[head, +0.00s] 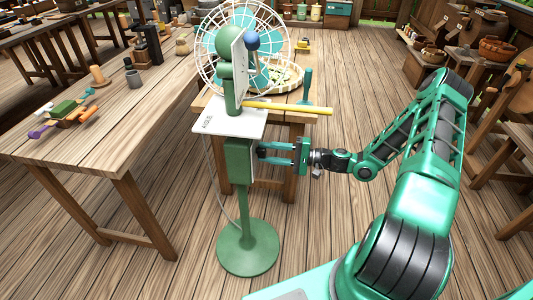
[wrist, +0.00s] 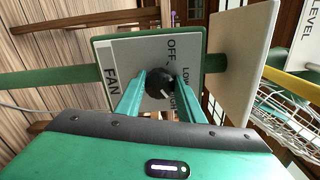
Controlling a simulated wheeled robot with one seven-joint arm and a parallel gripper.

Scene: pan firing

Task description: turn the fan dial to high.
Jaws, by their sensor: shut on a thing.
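The fan dial (wrist: 157,84) is a black round knob on a white panel (wrist: 128,62) marked FAN, OFF, LOW and a partly hidden HIGH. The white mark on the knob points to the lower right in the wrist view, towards the HIGH lettering. My gripper (wrist: 160,88) is shut on the knob, with one teal finger on each side. In the head view my gripper (head: 272,153) reaches from the right to the box (head: 240,160) on the green stand (head: 247,248). The knob is not visible there.
A white plate (head: 228,121) juts out above my gripper. A yellow bar (head: 290,108) crosses above it, and a wire fan cage (head: 210,60) stands behind. A wooden table (head: 110,115) with tools is at the left. The floor (head: 340,220) beside the stand is clear.

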